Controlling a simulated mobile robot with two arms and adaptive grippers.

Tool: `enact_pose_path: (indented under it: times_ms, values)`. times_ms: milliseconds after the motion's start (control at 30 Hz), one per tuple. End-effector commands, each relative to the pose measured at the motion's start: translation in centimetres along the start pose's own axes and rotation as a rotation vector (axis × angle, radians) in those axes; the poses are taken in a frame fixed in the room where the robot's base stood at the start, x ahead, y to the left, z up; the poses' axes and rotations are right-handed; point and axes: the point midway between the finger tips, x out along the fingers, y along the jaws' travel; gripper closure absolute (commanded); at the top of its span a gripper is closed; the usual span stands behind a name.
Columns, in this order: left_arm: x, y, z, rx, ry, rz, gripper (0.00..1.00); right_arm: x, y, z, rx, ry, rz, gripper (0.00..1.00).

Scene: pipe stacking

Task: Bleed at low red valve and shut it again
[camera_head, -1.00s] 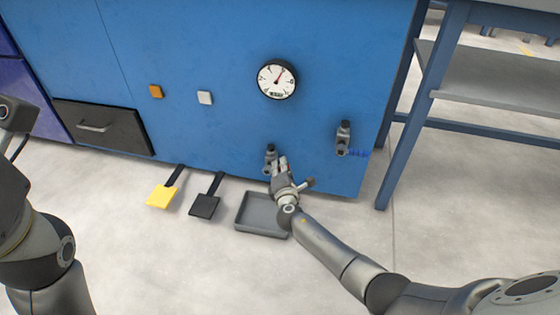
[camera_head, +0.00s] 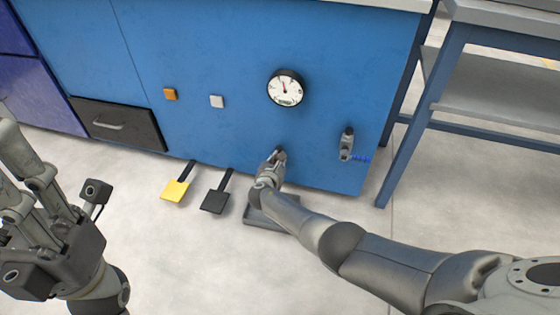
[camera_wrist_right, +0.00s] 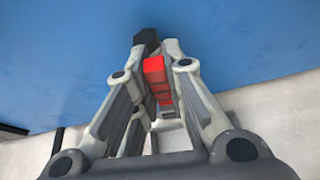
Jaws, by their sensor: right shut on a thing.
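The low red valve is on the blue panel's lower front. In the head view only its dark top (camera_head: 279,152) shows past my right gripper (camera_head: 272,166). In the right wrist view its red handle (camera_wrist_right: 155,72) lies between the fingers of my right gripper (camera_wrist_right: 158,60), which is shut on it. The round white gauge (camera_head: 285,88) sits above, its needle pointing roughly up. A grey drip tray (camera_head: 262,219) lies on the floor under the valve, partly hidden by my right arm. My left gripper (camera_head: 12,185) is at the left edge, away from the panel; its fingertips are partly cut off.
A second valve (camera_head: 347,143) with a blue handle is to the right on the panel. A yellow pedal (camera_head: 174,191) and a black pedal (camera_head: 214,202) lie left of the tray. Orange (camera_head: 170,94) and white (camera_head: 217,101) buttons are above. A blue-legged bench (camera_head: 415,120) stands at right.

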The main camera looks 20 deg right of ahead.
Motion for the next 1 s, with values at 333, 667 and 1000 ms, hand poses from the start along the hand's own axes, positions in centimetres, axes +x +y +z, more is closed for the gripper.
enact_pose_path:
  times_ms: [333, 667, 1000]
  values:
    - [0.08, 0.06, 0.15, 0.002, 0.011, 0.007, 0.65, 0.13, 0.69, 0.02, -0.145, -0.003, -0.061, 1.0]
    - [0.44, 0.09, -0.01, 0.003, 0.026, 0.011, 0.65, 0.12, 0.87, 0.05, -0.179, -0.003, -0.072, 1.0]
    - [0.46, 0.08, -0.05, 0.003, 0.026, 0.011, 0.65, 0.12, 0.88, 0.07, -0.18, -0.004, -0.071, 0.79]
